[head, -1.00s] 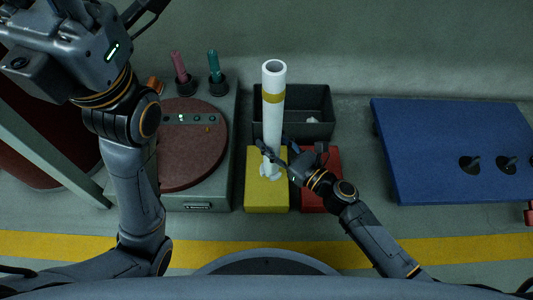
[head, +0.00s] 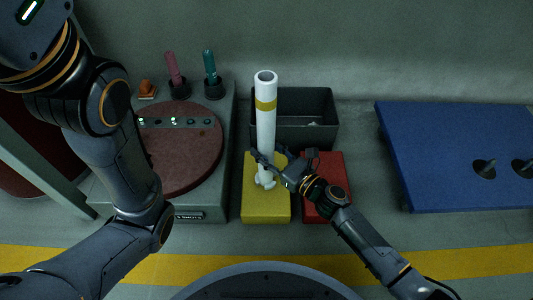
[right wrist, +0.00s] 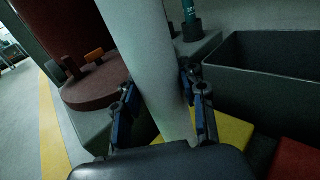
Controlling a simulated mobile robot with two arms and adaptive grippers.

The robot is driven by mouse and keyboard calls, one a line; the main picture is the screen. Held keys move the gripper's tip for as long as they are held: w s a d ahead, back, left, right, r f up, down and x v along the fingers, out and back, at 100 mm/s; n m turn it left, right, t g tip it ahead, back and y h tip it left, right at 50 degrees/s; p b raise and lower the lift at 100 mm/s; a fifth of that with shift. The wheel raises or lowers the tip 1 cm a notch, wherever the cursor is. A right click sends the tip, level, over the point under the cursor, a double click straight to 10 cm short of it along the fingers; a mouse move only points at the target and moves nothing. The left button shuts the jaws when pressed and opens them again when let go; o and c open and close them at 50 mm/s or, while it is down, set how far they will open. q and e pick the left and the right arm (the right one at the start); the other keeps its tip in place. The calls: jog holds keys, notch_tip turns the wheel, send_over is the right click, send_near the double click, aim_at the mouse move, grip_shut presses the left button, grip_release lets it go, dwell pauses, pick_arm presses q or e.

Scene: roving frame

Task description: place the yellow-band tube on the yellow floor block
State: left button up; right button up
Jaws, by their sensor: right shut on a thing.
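The yellow-band tube (head: 266,115) is a tall white tube with a yellow band near its open top, standing about upright. Its lower end is over the yellow floor block (head: 266,208) and looks to be on its top face; I cannot tell for sure that they touch. My right gripper (head: 268,164) is shut around the tube's lower part. In the right wrist view the tube (right wrist: 150,60) runs between both fingers, with the yellow block (right wrist: 232,132) behind and below. My left arm fills the left of the head view, but its gripper is out of the picture.
A red block (head: 325,170) stands right of the yellow one, partly behind my right arm. A dark open bin (head: 322,132) is behind them. A grey unit with a round brown top (head: 190,160) stands left. A blue board (head: 450,140) with dark pegs is at right.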

jog(key=shift+r, duration=0.2)
jog(key=shift+f, duration=0.15)
jog(key=o, duration=0.9)
jog(key=shift+f, duration=0.1)
jog(key=o, duration=0.4)
